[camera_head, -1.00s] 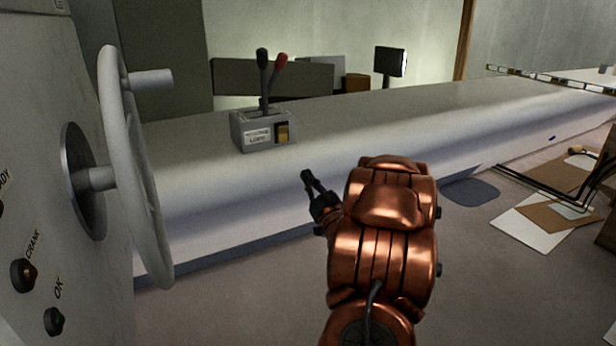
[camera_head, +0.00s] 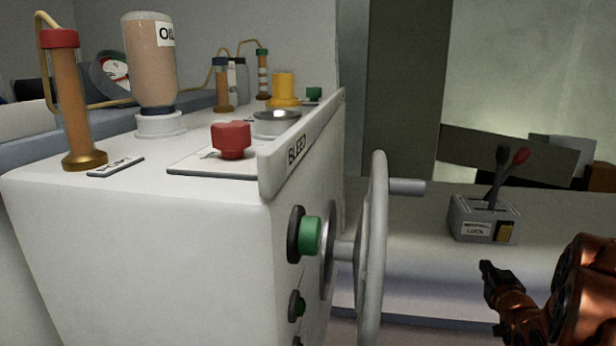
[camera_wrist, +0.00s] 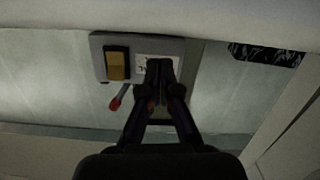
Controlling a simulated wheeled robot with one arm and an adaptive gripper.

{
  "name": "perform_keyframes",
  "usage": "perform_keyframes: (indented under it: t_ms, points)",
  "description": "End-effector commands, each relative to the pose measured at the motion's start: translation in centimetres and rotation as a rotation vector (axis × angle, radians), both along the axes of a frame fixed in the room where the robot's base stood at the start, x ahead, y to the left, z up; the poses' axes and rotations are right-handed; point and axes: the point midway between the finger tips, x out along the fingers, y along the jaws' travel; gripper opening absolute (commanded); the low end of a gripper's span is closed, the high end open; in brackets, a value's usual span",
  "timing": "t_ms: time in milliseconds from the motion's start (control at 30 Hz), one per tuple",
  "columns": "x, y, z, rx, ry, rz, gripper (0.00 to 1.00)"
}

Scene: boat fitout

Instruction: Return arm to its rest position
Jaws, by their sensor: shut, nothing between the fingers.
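My copper-coloured arm shows at the lower right of the head view, with my gripper (camera_head: 488,268) at its end. The gripper is shut and empty, with its dark fingertips together. It is in front of and below a grey lever box (camera_head: 484,218) on the long ledge, apart from it in the head view. In the wrist view my gripper (camera_wrist: 158,68) points at the same lever box (camera_wrist: 98,58), which has a yellow switch and a white label. The fingers hide part of the label. One lever is black and the other has a red knob.
A white console (camera_head: 140,240) stands close at the left, with a red knob (camera_head: 231,140), a bottle (camera_head: 151,65) and green buttons. A large grey handwheel (camera_head: 374,250) juts from its side, left of my gripper. The ledge (camera_head: 420,255) runs behind.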

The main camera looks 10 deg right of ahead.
Motion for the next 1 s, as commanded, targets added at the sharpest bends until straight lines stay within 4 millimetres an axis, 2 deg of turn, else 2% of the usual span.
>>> perform_keyframes:
  t_ms: [33, 267, 467, 767, 1000]
  points:
    - [0.4, 1.1, 2.1, 0.003, 0.046, 0.003, 0.0]
    - [-0.1, 5.2, 4.8, 0.047, 0.282, -0.02, 0.0]
    - [-2.1, 9.4, 7.3, 0.098, 0.481, -0.033, 0.0]
    - [-7.6, 16.9, 11.7, 0.19, 0.771, -0.031, 0.0]
    - [-14.0, 23.5, 16.0, 0.266, 1.008, 0.002, 0.0]
